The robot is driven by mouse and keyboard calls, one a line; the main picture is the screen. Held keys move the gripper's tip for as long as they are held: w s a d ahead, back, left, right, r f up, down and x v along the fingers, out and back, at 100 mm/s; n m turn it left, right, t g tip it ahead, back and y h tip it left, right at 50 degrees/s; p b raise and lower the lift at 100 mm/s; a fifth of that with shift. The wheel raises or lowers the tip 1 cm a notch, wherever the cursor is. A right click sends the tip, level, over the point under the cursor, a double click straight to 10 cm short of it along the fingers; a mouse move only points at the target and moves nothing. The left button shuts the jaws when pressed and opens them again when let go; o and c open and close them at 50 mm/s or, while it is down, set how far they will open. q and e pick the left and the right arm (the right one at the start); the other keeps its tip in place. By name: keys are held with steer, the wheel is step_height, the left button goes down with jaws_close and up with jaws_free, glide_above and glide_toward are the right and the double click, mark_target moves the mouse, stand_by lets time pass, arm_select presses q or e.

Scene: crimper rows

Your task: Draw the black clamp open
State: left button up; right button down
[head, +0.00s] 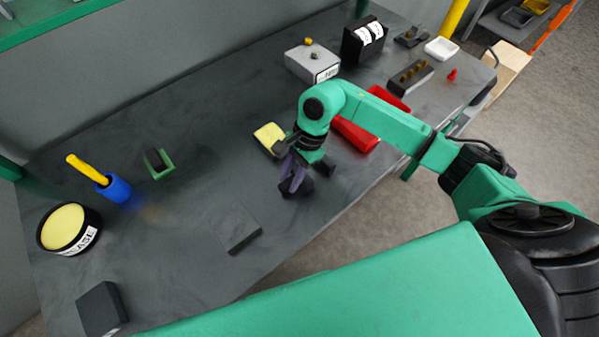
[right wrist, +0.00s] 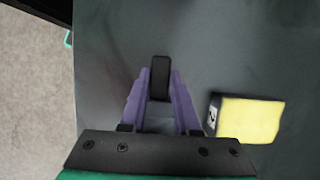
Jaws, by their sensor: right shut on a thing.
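My right gripper (head: 296,184) reaches down near the front edge of the grey table, its arm coming from the right. Its purple fingers (right wrist: 160,92) are shut on a dark, rounded black bar, which I take for part of the black clamp (right wrist: 160,76). In the head view the fingers and wrist hide most of the held piece, and only a little black shows at the tips. How far the clamp is open cannot be told. My left gripper is not in view.
A yellow block (head: 268,134) lies close beside the right gripper. Red pieces (head: 356,134) lie behind my right arm. A grey box (head: 310,66) and black box (head: 362,44) stand at the back. A flat dark block (head: 236,230), green holder (head: 166,164), blue cup (head: 116,190) and grease tin (head: 66,228) stand left.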

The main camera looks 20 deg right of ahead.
steer(key=a, duration=0.2)
steer(key=s+a+b, duration=0.1)
steer(key=shift+s+a, duration=0.2)
steer(key=shift+a, duration=0.15)
steer(key=shift+s+a+r, duration=0.1)
steer(key=shift+s+a, duration=0.05)
steer(key=shift+a, duration=0.2)
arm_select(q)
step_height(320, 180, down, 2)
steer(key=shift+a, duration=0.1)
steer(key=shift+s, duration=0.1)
arm_select(e)
steer(key=c, duration=0.6)
jaws_free()
steer(key=shift+c, duration=0.2)
steer(key=shift+d+r, duration=0.2)
steer(key=shift+r, duration=0.05)
arm_select(q)
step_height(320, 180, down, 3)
steer(key=b, duration=0.3)
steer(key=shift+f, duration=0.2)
arm_select(e)
steer(key=v, duration=1.4)
